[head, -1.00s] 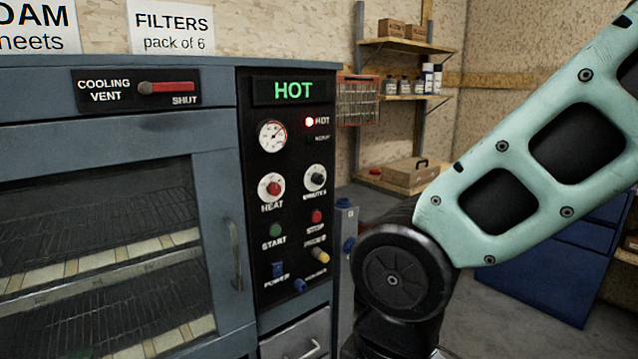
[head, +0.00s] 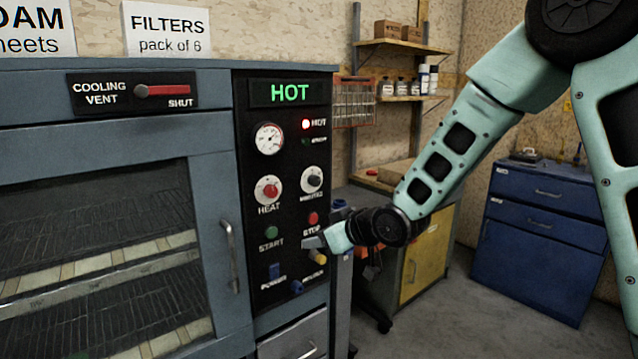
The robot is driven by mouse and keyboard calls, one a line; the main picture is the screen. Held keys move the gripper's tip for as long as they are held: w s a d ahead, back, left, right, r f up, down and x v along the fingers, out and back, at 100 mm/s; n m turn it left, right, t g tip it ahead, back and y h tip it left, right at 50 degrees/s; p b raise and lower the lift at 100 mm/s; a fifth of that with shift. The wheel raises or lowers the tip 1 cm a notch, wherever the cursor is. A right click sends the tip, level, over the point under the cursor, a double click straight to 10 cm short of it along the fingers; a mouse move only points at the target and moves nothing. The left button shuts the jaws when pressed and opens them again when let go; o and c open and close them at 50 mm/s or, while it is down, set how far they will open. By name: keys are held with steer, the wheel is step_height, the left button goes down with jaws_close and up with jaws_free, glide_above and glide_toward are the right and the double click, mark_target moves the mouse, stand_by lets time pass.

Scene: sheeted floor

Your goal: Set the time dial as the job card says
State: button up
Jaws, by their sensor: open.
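The time dial (head: 313,180) is the dark knob on a white round plate marked with blurred lettering like "MINUTES", on the right of the oven's black control panel (head: 247,135). Its exact setting is too small to read. My gripper (head: 316,243) is open at the panel's right edge, below the time dial and apart from it. It is close to the red STOP button (head: 313,218) and the yellow knob (head: 317,257). I cannot tell whether it touches the panel. I see no job card in view.
A red HEAT knob (head: 268,189) is left of the time dial. A green START button (head: 271,232) is lower left. The oven door handle (head: 231,257) sticks out left. A yellow cabinet (head: 427,262) stands behind my arm.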

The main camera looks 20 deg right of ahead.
steer(key=w+d+r+m+t+y, duration=0.1)
steer(key=w+d+r+t, duration=0.1)
steer(key=w+d+t, duration=0.3)
steer(key=w+d+r+t, duration=0.1)
steer(key=w+d+r, duration=0.1)
steer(key=d, duration=0.6)
steer(key=p, duration=0.4)
glide_toward(317, 181)
steer(key=x, duration=0.9)
steer(key=c, duration=1)
